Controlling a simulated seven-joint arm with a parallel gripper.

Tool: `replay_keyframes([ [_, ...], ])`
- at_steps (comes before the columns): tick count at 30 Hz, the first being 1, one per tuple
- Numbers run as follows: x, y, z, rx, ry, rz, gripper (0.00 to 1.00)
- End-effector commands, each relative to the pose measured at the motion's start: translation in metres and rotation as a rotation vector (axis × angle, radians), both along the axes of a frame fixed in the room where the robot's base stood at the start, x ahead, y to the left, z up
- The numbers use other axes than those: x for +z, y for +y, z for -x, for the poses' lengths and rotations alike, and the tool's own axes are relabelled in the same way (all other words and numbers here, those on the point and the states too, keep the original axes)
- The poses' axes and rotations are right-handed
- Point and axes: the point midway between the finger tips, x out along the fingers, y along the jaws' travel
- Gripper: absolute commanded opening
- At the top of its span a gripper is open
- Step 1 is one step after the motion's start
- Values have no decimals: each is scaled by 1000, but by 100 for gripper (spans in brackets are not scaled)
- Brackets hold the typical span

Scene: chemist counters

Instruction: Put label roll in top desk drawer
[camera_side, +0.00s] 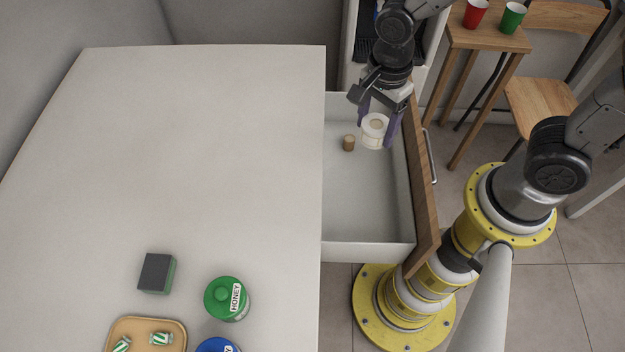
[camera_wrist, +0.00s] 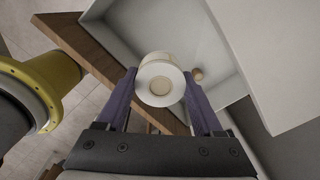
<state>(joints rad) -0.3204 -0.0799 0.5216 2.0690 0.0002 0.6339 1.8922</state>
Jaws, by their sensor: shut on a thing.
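The label roll (camera_side: 375,131) is white with a tan core. My gripper (camera_side: 378,122) is shut on it, with one purple finger on each side. The roll also shows between the fingers in the wrist view (camera_wrist: 160,80). The top desk drawer (camera_side: 360,210) is pulled open, with white walls and a wooden front (camera_side: 421,190). The gripper and roll are over the back part of the drawer's interior, near the wooden front. How high the roll is above the drawer floor is hard to tell.
A small brown cork-like piece (camera_side: 348,143) lies in the drawer, left of the roll. The white desk top (camera_side: 190,150) is mostly clear. A sponge (camera_side: 157,273), a green honey jar (camera_side: 226,298), a blue-lidded jar (camera_side: 217,346) and a tan tray (camera_side: 179,336) are at its front.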

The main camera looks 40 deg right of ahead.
Motion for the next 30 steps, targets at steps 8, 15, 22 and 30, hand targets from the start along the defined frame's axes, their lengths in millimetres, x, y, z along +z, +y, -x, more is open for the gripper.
replay_keyframes([
  [8,-121,-1,3,1,12,4,12],
  [15,-163,0,0,1,1,0,12],
  [22,-200,0,1,0,3,1,12],
  [30,-228,0,-1,1,-1,0,12],
])
